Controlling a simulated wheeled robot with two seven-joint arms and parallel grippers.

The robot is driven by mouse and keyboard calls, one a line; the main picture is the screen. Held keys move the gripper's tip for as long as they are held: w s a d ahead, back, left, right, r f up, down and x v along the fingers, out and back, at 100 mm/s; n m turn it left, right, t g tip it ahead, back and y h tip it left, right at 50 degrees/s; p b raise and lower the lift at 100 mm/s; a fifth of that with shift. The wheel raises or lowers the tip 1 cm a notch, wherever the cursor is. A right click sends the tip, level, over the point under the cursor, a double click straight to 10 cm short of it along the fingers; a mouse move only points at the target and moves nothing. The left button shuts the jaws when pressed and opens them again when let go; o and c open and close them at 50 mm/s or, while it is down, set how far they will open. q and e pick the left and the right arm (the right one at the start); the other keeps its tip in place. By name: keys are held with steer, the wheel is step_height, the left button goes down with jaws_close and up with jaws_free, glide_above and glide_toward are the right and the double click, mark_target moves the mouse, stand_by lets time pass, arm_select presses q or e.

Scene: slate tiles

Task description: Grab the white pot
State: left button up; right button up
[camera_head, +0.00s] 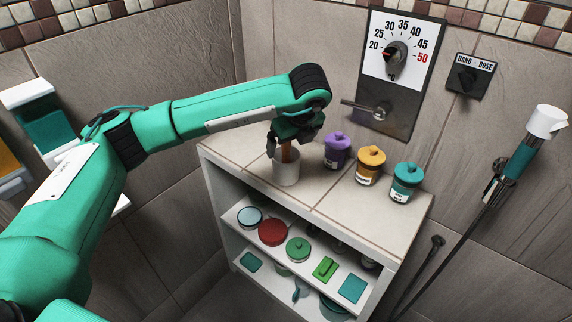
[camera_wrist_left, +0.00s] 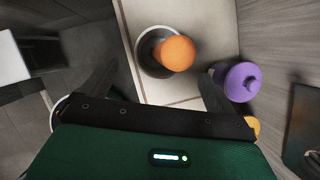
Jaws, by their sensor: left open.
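The white pot (camera_head: 286,171) stands upright on the tiled top of a shelf unit, near its left end. An orange-brown handle (camera_head: 286,153) with a rounded orange end sticks up out of it. My left gripper (camera_head: 288,144) is open just above the pot, pointing down, with its fingers around the upper part of the handle. In the left wrist view the pot (camera_wrist_left: 145,61) shows from above with a dark inside, and the orange end (camera_wrist_left: 178,53) lies between my spread fingers. I cannot tell whether a finger touches anything. My right gripper is not in view.
Purple (camera_head: 337,151), orange (camera_head: 370,166) and teal (camera_head: 406,182) lidded jars stand in a row right of the pot. The shelf (camera_head: 235,227) below holds several lidded containers. A dial panel (camera_head: 400,75) with a lever is on the wall behind. The top's front strip is clear.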

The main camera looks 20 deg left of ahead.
mark_target(288, 155)
arm_select(q)
steer(key=p+x, duration=0.1)
steer(key=x, duration=0.3)
steer(key=shift+s+f, duration=0.1)
steer(key=shift+f, duration=0.35)
steer(key=shift+a+f, duration=0.1)
steer(key=shift+f, duration=0.35)
steer(key=c, duration=0.3)
steer(key=shift+w+r, duration=0.1)
steer(key=shift+w, duration=0.1)
steer(key=c, duration=1.4)
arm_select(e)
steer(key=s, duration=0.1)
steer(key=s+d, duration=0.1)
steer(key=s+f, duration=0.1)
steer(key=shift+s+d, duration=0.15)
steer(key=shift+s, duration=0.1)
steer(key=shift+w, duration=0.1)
